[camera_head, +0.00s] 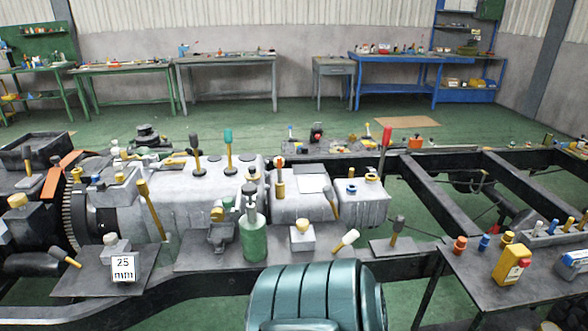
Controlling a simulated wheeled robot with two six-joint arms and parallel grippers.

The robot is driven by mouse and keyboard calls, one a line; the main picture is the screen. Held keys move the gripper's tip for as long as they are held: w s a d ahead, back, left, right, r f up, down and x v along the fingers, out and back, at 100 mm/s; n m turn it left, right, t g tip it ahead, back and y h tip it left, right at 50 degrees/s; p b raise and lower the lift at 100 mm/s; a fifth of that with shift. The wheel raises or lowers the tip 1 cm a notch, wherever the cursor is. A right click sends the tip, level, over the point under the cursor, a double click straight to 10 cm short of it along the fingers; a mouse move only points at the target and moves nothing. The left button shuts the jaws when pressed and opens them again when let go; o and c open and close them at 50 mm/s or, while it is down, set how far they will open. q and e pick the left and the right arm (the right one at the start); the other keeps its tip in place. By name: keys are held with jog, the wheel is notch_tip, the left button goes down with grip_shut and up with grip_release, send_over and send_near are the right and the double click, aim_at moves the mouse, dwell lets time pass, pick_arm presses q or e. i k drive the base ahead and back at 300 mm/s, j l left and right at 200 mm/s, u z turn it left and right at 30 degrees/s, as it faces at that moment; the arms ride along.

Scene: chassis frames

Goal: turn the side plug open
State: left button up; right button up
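A grey gearbox-like housing (215,195) lies along the chassis frame at centre left. Several knobs, levers and yellow-capped fittings stand on and around it. A small grey block at its right end carries a yellow cap (372,178). A small white block with a yellow top (302,236) stands on the plate in front. A yellow fitting (279,189) sits on the housing's near side. I cannot tell which of these is the side plug, or whether it is turned. Neither of my grippers is in view.
A green bottle-shaped part (254,237) stands on the front plate. A "25 mm" sign (123,268) is at left. A large teal ribbed drum (310,295) fills the bottom centre. A grey side table (470,272) with a yellow container (511,265) is at right. Workbenches line the back wall.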

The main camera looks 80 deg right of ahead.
aim_at(218, 214)
jog(key=z, duration=2.25)
jog(key=i+l, duration=0.1)
jog(key=u, duration=0.05)
